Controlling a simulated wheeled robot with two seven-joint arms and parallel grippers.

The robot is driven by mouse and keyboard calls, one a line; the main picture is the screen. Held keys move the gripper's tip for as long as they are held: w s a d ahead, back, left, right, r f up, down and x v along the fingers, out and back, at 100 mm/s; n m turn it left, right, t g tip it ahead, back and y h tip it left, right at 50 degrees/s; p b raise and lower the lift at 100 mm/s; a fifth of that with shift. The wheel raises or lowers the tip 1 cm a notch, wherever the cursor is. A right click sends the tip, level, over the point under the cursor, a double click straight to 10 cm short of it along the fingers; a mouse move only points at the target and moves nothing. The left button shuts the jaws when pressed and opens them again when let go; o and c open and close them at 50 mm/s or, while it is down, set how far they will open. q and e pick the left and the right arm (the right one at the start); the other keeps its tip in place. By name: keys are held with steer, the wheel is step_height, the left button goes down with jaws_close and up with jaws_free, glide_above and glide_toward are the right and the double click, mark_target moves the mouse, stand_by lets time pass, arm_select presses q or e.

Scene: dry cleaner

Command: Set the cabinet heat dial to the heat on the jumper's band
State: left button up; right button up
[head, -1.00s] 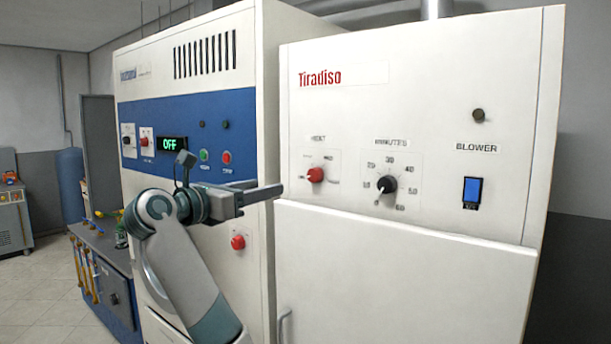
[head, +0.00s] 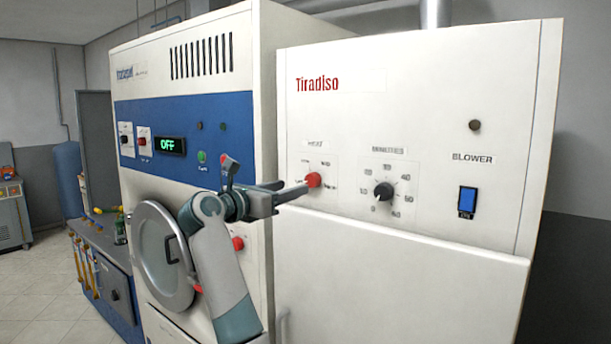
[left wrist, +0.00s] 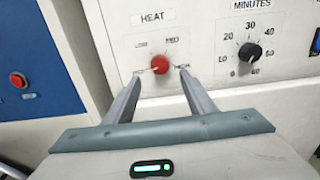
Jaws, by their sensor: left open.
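The red heat dial (head: 313,180) is on the white Tiradiso cabinet (head: 400,235), under the word HEAT. My right gripper is not in view.
A black minutes dial (head: 383,191) and a blue blower switch (head: 467,202) are to the right of the heat dial. A blue-panelled machine with an OFF display (head: 170,146) and a round door (head: 150,262) stands to the left.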

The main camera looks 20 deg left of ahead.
mark_target(310, 181)
arm_select(q)
steer(key=p+x, duration=0.2)
steer(key=x, duration=0.4)
steer(key=shift+w+d+r+p, duration=0.15)
steer(key=shift+w+p, duration=0.2)
steer(key=shift+p, duration=0.05)
steer(key=shift+w+d, duration=0.15)
steer(key=shift+w, duration=0.35)
steer(key=c, duration=1)
steer(key=shift+c, duration=0.2)
